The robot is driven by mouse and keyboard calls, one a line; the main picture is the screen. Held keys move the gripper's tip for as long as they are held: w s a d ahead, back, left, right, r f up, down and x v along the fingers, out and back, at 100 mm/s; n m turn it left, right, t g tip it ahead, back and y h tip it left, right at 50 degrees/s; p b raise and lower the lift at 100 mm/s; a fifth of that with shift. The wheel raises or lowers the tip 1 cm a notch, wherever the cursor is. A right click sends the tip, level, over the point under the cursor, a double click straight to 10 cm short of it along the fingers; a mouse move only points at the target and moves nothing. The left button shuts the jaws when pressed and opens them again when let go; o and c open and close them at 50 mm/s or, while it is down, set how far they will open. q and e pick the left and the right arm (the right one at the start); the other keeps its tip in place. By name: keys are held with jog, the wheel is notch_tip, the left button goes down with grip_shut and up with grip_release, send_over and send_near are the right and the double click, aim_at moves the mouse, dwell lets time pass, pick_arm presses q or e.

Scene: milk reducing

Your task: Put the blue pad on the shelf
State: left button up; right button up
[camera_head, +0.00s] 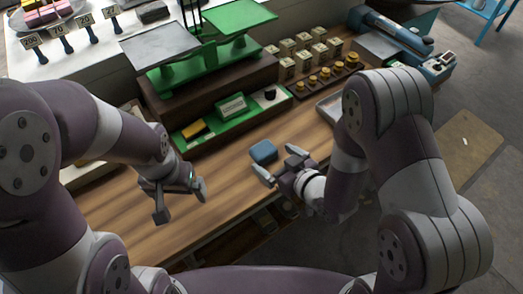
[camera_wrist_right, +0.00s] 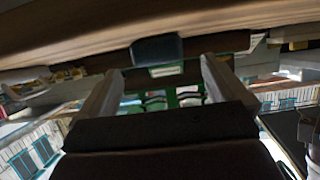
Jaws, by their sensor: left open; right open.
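The blue pad (camera_head: 263,152) lies on the wooden table, right of its middle, in the head view. It also shows as a dark blue block (camera_wrist_right: 157,50) in the right wrist view, ahead of the fingers. My right gripper (camera_head: 283,169) is open and empty, just in front of the pad, with a finger close to it. Whether they touch I cannot tell. My left gripper (camera_head: 180,202) is open and empty above the table's left part. The green-lined shelf (camera_head: 205,143) behind the pad holds a yellow item (camera_head: 194,130) and a green-and-white box (camera_head: 231,107).
A green balance scale (camera_head: 170,75) stands on the dark raised stand behind the shelf. Several small weights (camera_head: 325,75) sit in a rack at the back right. A grey tray (camera_head: 331,107) lies near my right arm. The table between the grippers is clear.

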aim_at(269, 155)
jog(key=p+x, duration=0.1)
jog(key=x, duration=0.4)
jog(key=shift+w, duration=0.2)
jog(key=c, duration=1.1)
jog(key=shift+o, duration=0.2)
